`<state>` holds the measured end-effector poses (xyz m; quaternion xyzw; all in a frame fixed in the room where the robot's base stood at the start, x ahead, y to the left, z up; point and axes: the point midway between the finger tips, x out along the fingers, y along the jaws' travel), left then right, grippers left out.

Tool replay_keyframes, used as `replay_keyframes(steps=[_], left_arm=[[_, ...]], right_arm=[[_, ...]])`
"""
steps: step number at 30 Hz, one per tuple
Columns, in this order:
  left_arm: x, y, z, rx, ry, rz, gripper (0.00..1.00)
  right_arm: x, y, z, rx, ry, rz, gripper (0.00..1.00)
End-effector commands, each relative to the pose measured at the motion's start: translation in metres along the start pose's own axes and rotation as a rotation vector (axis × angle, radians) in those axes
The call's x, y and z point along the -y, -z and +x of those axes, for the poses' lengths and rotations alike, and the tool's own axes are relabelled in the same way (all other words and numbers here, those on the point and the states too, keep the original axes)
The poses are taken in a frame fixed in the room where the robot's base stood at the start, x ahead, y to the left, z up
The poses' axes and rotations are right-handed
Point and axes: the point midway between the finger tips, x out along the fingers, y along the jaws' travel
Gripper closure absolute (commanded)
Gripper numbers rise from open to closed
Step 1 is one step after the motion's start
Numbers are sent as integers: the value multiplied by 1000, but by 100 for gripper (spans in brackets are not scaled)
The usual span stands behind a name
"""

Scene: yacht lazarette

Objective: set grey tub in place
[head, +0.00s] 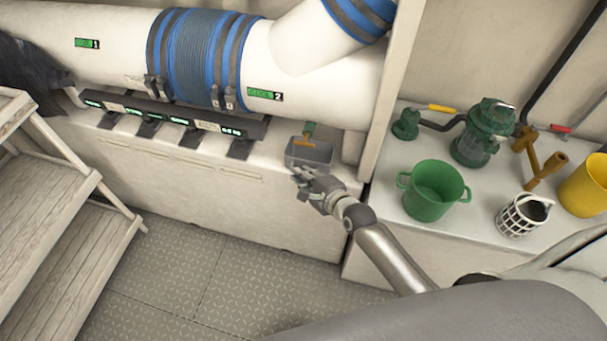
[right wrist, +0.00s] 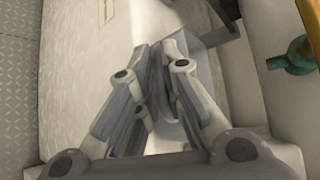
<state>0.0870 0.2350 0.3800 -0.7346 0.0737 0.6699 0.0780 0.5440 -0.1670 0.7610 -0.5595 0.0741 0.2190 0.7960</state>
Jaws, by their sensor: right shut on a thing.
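The grey tub (head: 310,153) is at the right end of the pale ledge, below the white pipe and just under a green valve with an orange handle (head: 304,142). My right gripper (head: 301,177) is shut on the tub's near side. In the right wrist view my right gripper (right wrist: 160,75) has its fingers close together on the tub's grey wall (right wrist: 205,75), and they hide part of it. I cannot tell whether the tub touches the ledge. My left gripper is not in view.
A black rail with brackets (head: 180,117) runs along the ledge left of the tub. On the right bench stand a green bucket (head: 435,190), a white basket (head: 520,217), a green strainer (head: 483,133) and a yellow bucket (head: 587,186). Wooden steps (head: 55,215) stand at left.

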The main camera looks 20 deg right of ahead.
Motion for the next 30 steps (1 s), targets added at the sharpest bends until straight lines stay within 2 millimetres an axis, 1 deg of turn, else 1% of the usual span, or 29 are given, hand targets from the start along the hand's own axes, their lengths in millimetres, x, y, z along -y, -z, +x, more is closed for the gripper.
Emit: replay_keyframes(steps=[6, 17, 25, 26, 30], left_arm=[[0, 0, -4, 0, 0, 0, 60], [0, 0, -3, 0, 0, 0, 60], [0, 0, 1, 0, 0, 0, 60], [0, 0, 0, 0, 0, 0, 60], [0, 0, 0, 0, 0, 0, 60]], right_arm=[[1, 0, 0, 0, 1, 0, 100], [0, 0, 0, 0, 1, 0, 100], [-5, 2, 2, 0, 0, 1, 100], [-4, 2, 2, 0, 0, 1, 87], [-4, 2, 2, 0, 0, 0, 69]])
